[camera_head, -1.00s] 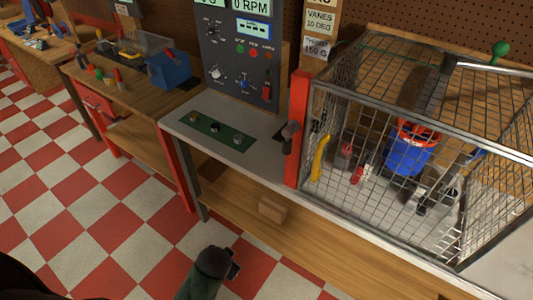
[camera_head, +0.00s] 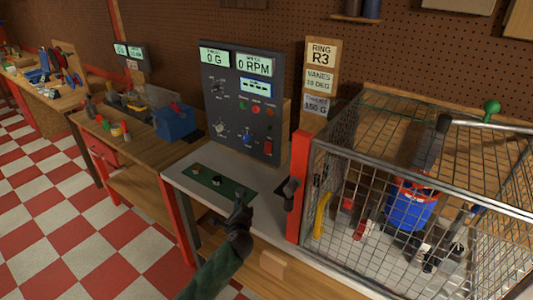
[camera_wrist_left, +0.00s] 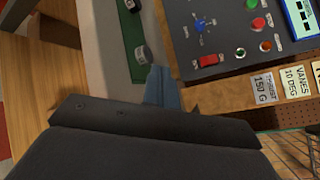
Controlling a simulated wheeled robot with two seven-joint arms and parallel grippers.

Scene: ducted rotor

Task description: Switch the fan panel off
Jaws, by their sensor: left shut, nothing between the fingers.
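The dark grey fan panel (camera_head: 243,100) stands upright at the back of the bench; its displays read 0 G and 0 RPM. A red switch (camera_head: 268,147) is at its lower right, and it also shows in the left wrist view (camera_wrist_left: 208,61). A blue-centred knob (camera_head: 246,138) is left of the switch. My left gripper (camera_head: 240,196) is shut and empty, in front of and below the panel, by the green strip on the bench. In the left wrist view its fingers (camera_wrist_left: 162,84) point toward the panel and are apart from the switch. My right gripper is not in view.
A red post (camera_head: 300,190) with a dark handle (camera_head: 289,192) stands to the right, beside a wire cage (camera_head: 420,165) around a blue and red rotor. A label board (camera_head: 320,85) stands behind.

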